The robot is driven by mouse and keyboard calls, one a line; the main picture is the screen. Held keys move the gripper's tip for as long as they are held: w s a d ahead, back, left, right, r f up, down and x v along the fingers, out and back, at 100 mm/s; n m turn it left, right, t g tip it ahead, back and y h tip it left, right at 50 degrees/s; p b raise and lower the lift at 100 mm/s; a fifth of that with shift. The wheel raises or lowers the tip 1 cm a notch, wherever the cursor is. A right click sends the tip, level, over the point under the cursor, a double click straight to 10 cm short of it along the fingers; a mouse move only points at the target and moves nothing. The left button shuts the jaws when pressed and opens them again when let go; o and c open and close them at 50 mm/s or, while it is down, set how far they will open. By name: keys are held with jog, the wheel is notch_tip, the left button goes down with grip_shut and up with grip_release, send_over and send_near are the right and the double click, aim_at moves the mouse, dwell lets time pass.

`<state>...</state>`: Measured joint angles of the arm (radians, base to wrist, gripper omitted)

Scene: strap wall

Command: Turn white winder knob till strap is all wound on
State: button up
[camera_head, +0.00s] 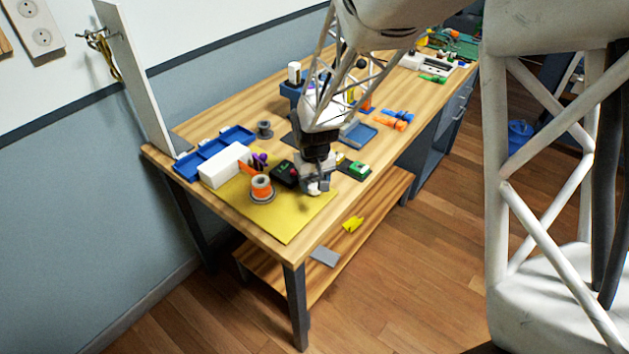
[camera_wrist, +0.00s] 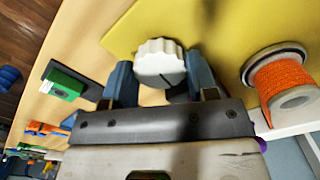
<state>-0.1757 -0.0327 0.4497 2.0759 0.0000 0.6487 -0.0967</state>
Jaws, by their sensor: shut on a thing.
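The white ribbed winder knob (camera_wrist: 159,63) is between the two blue-grey fingers of my gripper (camera_wrist: 163,80) in the wrist view. The fingers are shut on its sides. A dark line runs on the knob's face. In the head view my gripper (camera_head: 318,187) is low over the right part of the yellow mat, and it hides most of the winder. An orange-wound spool (camera_head: 262,188) stands left of my gripper, apart from it; it also shows in the wrist view (camera_wrist: 279,84). I cannot make out the strap at the winder.
A white box (camera_head: 225,164), blue bins (camera_head: 192,165) and a black item (camera_head: 284,174) are left of my gripper. A green-topped block (camera_head: 357,169) is close on its right. The mat's front part (camera_head: 285,226) is bare. The bench's front edge is near.

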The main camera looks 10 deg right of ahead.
aim_at(315, 183)
jog(key=shift+n, duration=1.6)
jog(key=o, duration=0.9)
jog(key=shift+o, duration=0.2)
jog(key=shift+r, duration=0.1)
jog(key=shift+r, duration=3.75)
jog(key=shift+r, duration=0.15)
